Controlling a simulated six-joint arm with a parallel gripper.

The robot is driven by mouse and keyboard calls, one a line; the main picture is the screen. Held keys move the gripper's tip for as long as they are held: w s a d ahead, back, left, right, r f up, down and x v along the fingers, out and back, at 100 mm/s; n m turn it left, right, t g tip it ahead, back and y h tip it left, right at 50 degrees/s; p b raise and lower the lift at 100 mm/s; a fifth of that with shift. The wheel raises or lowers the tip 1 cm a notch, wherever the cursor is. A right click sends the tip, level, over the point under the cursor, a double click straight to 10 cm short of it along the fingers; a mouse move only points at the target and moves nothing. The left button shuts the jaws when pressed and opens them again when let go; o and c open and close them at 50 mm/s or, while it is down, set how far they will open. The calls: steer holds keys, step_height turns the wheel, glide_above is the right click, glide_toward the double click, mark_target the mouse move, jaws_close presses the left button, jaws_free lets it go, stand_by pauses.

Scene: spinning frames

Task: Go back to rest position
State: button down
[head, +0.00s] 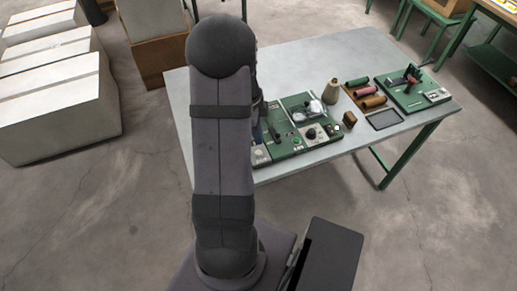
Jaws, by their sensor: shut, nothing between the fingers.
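My arm rises from its base in the middle of the head view and bends at the top. The far part of the arm is mostly hidden behind the near link; only a dark sliver shows at its right edge, over the table. My gripper cannot be made out. Green machine panels (290,145) with knobs and a clear-covered part lie on the grey table (352,62) just right of my arm. Another green board (428,97) with a dark upright part stands at the table's right end.
A cone-shaped spool (331,92), a small brown block (349,119), several coloured rolls (368,91) and a dark tray (385,120) lie between the boards. Pale crates (60,115) stand on the left floor. A dark flat box (335,255) is beside my base.

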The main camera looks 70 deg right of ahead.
steer(key=shift+r, duration=0.45)
